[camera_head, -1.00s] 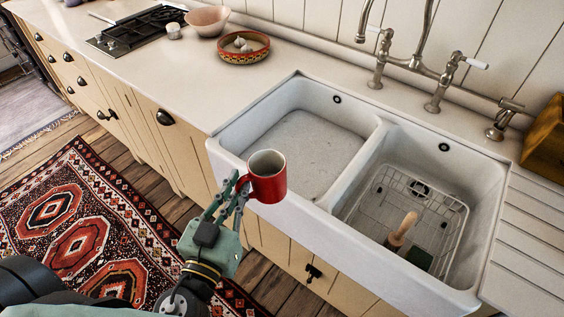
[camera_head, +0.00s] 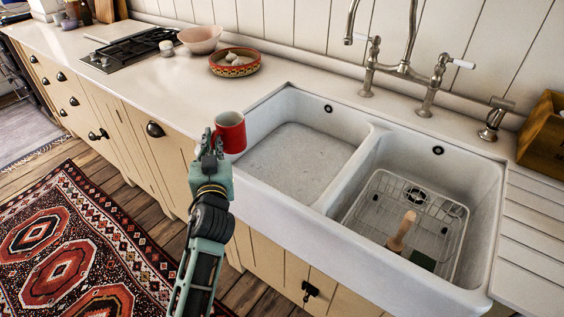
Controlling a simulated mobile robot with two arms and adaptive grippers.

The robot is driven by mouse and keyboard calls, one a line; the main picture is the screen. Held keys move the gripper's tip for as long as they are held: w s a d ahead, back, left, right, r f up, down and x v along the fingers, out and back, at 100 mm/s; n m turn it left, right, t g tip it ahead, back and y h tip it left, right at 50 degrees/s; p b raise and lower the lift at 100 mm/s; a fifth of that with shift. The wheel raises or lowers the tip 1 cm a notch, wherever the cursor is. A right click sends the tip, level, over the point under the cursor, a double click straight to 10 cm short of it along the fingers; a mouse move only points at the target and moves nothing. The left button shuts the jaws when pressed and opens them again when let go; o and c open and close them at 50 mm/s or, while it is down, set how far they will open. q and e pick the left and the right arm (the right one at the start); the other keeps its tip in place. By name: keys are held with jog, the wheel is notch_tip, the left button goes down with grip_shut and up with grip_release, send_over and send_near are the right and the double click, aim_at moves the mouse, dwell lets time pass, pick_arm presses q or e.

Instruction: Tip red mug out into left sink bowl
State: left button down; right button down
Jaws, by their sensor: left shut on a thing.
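The red mug (camera_head: 231,133) is upright, held by my left gripper (camera_head: 212,146) at its left side. The mug's inside is light, and I cannot tell what is in it. The mug shows over the left front corner of the white double sink. The left sink bowl (camera_head: 295,160) is to the right of the mug and looks empty, with a flat greyish bottom. The gripper's fingers are partly hidden behind the wrist and beside the mug. My right gripper is not in view.
The right sink bowl (camera_head: 462,187) holds a wire rack (camera_head: 447,213) and a wooden-handled brush (camera_head: 402,232). A bridge tap (camera_head: 404,70) stands behind the sink. A patterned bowl (camera_head: 234,66), a pink bowl (camera_head: 200,40) and a hob (camera_head: 130,49) are on the counter at left.

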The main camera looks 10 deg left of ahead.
pick_arm(q)
jog(key=shift+w+f+b, duration=0.25)
jog(key=shift+w+b, duration=0.25)
jog(key=shift+w, duration=0.75)
jog(key=shift+w+d, duration=0.15)
jog(key=shift+w, duration=0.3)
jog(key=shift+r+y, duration=0.1)
jog(key=shift+y, duration=0.2)
